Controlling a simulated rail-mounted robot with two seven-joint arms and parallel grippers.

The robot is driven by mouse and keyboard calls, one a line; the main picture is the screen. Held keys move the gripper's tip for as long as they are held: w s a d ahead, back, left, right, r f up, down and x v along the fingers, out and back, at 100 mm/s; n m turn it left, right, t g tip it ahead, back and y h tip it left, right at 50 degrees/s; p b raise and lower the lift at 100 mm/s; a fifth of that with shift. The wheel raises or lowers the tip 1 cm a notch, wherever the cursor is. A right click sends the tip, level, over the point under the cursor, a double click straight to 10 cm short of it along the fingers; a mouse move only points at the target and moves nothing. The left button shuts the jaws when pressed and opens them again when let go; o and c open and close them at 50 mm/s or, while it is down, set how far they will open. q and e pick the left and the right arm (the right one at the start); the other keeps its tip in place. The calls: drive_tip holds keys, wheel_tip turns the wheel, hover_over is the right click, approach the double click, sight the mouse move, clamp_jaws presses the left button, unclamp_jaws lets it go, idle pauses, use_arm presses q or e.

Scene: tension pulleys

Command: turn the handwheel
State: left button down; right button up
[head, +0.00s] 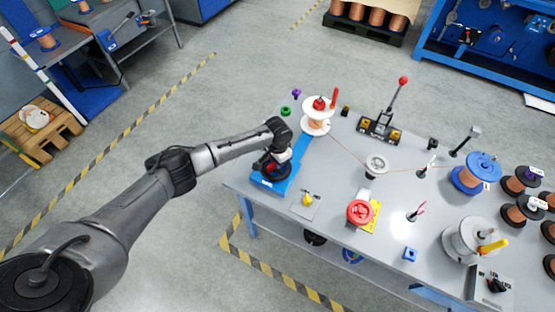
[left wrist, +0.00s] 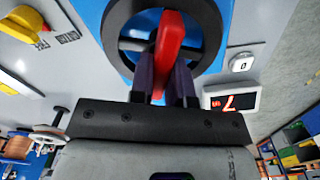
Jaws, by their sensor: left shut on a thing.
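The handwheel (left wrist: 114,28) is a dark ring on a blue housing, seen at the top of the left wrist view. A red grip (left wrist: 170,36) stands up from it. My left gripper (left wrist: 164,75) is shut on the red grip, with one dark finger on each side. In the head view my left gripper (head: 272,165) is over the blue unit (head: 276,183) at the table's left edge, and it and my arm mostly hide the wheel there. My right gripper is not in either view.
A yellow knob (head: 307,199) on a plate and a red button (head: 360,211) are to the right. A black lever with a red ball (head: 403,80) stands farther back. A display with red digits (left wrist: 232,102) is beside the wheel.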

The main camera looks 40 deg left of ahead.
use_arm(q)
drive_tip(key=c, duration=1.1)
unclamp_jaws()
drive_tip(key=shift+r, duration=0.15)
drive_tip(key=shift+r+p, duration=1.2)
drive_tip(key=shift+r, duration=5.6)
